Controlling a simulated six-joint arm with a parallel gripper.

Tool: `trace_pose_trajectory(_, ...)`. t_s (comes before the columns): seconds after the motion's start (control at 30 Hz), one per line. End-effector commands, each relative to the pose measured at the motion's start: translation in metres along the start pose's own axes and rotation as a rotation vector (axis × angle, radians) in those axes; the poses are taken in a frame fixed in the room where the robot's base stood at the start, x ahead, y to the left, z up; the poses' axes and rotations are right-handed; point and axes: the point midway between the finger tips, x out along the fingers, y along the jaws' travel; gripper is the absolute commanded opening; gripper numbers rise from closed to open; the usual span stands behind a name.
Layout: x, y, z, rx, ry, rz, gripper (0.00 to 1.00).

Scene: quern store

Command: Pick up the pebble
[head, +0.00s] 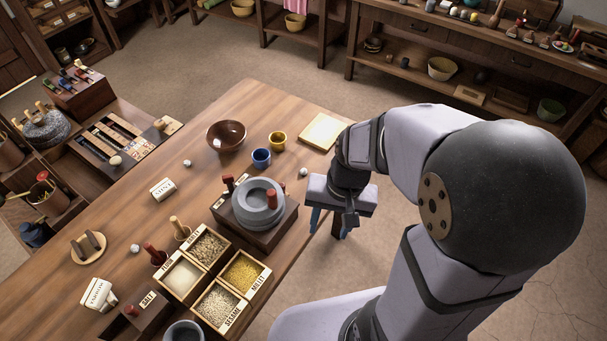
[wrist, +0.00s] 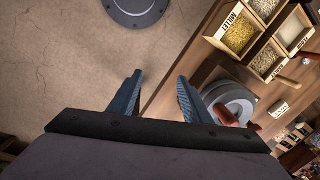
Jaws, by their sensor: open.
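Several small pale round pebble-like things lie on the wooden table, and I cannot tell which one the task means. One pebble (head: 304,172) is near the table's right edge, close to my arm. Another pebble (head: 187,163) is left of the brown bowl, and a third pebble (head: 135,248) is near the left side. My gripper (head: 329,222) is open and empty, beside the table's right edge. In the wrist view my gripper (wrist: 158,98) has bare floor and the table edge between its fingers; no pebble is clear there.
A grey stone quern (head: 258,205) with red-topped handles stands near the table's right edge. Grain boxes (head: 243,273) are in front of it. A blue cup (head: 261,158), a yellow cup (head: 278,141) and a pale board (head: 323,132) stand behind.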

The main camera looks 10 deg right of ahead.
Motion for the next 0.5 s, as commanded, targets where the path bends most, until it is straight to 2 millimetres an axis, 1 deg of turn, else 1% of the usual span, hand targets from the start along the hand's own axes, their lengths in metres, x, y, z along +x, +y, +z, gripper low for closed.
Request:
trace_pose_trajectory(0.03, 0.017, -0.006, -0.017, 0.153, -0.008, -0.042, 0.44)
trace_pose_trajectory(0.07, 0.022, -0.011, -0.027, 0.254, -0.013, -0.072, 0.44)
trace_pose_trajectory(0.1, 0.030, -0.018, -0.042, 0.398, -0.023, -0.114, 0.44)
trace_pose_trajectory(0.17, 0.042, -0.026, -0.068, 0.623, -0.043, -0.180, 0.44)
trace_pose_trajectory(0.2, 0.049, -0.031, -0.087, 0.775, -0.059, -0.227, 0.44)
trace_pose_trajectory(0.23, 0.054, -0.034, -0.102, 0.888, -0.074, -0.262, 0.44)
trace_pose_trajectory(0.27, 0.059, -0.036, -0.116, 0.996, -0.090, -0.295, 0.44)
trace_pose_trajectory(0.3, 0.065, -0.038, -0.135, 1.136, -0.112, -0.341, 0.44)
trace_pose_trajectory(0.37, 0.073, -0.039, -0.162, 1.329, -0.150, -0.405, 0.44)
trace_pose_trajectory(0.4, 0.077, -0.038, -0.178, 1.444, -0.176, -0.445, 0.44)
trace_pose_trajectory(0.5, 0.086, -0.035, -0.212, 1.676, -0.238, -0.528, 0.44)
